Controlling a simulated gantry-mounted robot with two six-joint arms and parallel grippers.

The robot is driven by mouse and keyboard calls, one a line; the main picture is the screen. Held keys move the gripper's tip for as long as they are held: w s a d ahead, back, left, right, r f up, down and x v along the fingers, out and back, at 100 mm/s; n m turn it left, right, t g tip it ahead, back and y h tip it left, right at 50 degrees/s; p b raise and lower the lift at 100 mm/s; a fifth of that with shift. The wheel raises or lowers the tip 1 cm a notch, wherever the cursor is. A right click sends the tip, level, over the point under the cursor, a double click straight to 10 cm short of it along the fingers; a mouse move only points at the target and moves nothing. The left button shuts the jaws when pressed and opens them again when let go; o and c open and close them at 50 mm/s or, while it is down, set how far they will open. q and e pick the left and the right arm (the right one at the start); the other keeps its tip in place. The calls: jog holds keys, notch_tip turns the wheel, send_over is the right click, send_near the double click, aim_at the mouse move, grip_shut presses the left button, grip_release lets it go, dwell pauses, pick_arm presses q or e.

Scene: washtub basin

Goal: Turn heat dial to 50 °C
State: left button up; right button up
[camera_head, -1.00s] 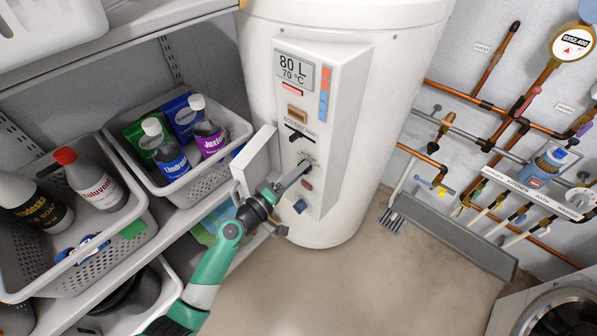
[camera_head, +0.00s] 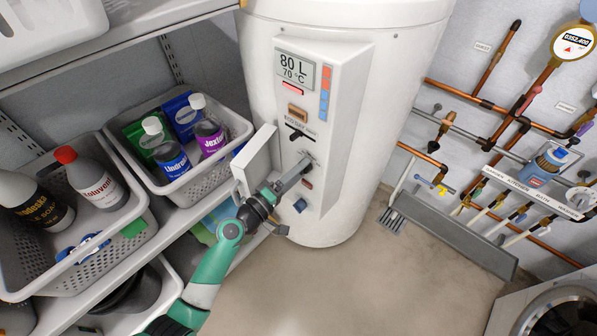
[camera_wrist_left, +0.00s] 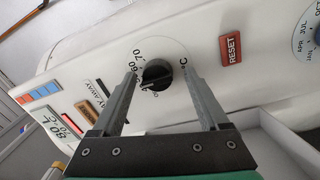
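The heat dial (camera_wrist_left: 155,75) is a black round knob on the white boiler panel, with temperature numbers around it, 70 and 60 among them. My left gripper (camera_wrist_left: 161,73) is open, its two grey fingers on either side of the knob with visible gaps. I cannot tell how deep the fingertips reach or exactly where the dial points. In the head view my left gripper (camera_head: 304,166) is at the panel and hides most of the dial. The boiler display (camera_head: 294,68) reads 80 L and 70 °C. My right gripper is not in view.
A red RESET button (camera_wrist_left: 231,48) lies right of the dial in the wrist view. Shelf baskets with bottles (camera_head: 185,190) stand left. Pipes and valves (camera_head: 480,105) line the right wall.

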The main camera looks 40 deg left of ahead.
pick_arm(q)
jog(key=s, duration=1.1)
jog(key=shift+s+f+p, duration=0.3)
jog(key=shift+p, duration=0.1)
